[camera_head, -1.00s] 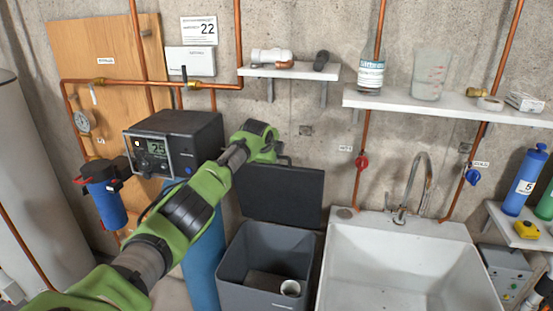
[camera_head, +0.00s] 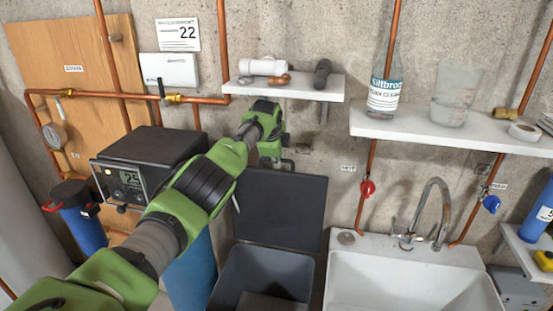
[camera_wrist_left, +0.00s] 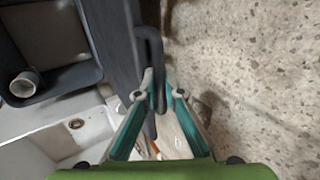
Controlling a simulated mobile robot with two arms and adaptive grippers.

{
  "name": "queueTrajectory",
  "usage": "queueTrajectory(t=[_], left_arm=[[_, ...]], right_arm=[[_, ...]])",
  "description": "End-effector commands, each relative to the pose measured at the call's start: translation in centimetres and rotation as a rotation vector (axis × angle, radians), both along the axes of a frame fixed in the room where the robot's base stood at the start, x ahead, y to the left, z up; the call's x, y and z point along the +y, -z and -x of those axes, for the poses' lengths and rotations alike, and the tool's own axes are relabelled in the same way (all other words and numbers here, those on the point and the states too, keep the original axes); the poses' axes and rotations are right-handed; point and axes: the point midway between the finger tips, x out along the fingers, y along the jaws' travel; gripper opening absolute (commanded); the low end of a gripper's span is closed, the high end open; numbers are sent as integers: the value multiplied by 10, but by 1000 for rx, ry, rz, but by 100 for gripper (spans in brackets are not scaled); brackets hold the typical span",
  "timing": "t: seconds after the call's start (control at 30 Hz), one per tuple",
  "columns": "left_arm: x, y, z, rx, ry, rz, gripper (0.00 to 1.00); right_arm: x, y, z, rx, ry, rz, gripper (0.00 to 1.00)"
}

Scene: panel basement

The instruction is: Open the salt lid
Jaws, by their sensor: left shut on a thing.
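The salt bin (camera_head: 222,282) is a dark grey open box at the lower middle of the head view. Its dark grey lid (camera_head: 285,215) stands raised, near upright, at the back of the bin by the wall. My left gripper (camera_head: 276,163) is at the lid's top edge. In the left wrist view the lid (camera_wrist_left: 108,35) is seen edge-on, and my left gripper's teal fingers (camera_wrist_left: 160,98) are closed around the dark looped handle (camera_wrist_left: 150,45). My right gripper is in neither view.
A white sink (camera_head: 400,265) with a faucet (camera_head: 430,205) stands right of the bin. A shelf with pipe fittings (camera_head: 290,88) hangs just above my left gripper. A dark control box (camera_head: 150,160) sits left. A white cup (camera_wrist_left: 25,84) lies inside the bin.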

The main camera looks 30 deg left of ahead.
Motion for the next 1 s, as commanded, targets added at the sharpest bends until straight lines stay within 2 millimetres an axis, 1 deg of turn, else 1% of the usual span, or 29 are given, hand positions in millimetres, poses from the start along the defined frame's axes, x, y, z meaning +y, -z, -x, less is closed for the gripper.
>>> queueTrajectory(t=[0.03, 0.23, 0.27, 0.3, 0.6, 0.73, 0.93, 1.0], left_arm=[[-1, 5, 2, 11, -2, 3, 0], [-1, 6, 2, 11, -1, 2, 0], [-1, 6, 2, 11, -1, 2, 16], [-1, 6, 2, 11, -1, 2, 25], [-1, 3, 1, 6, 0, 1, 25], [0, 1, 2, 5, 1, 1, 25], [-2, -6, 8, 5, 1, -1, 25], [-3, -5, 11, 6, 0, 1, 25]], right_arm=[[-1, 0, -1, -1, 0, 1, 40], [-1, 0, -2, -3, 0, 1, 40], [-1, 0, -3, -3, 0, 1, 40], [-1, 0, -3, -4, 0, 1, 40], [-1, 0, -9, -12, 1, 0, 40], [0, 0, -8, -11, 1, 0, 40], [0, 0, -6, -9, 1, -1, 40], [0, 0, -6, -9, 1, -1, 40]])
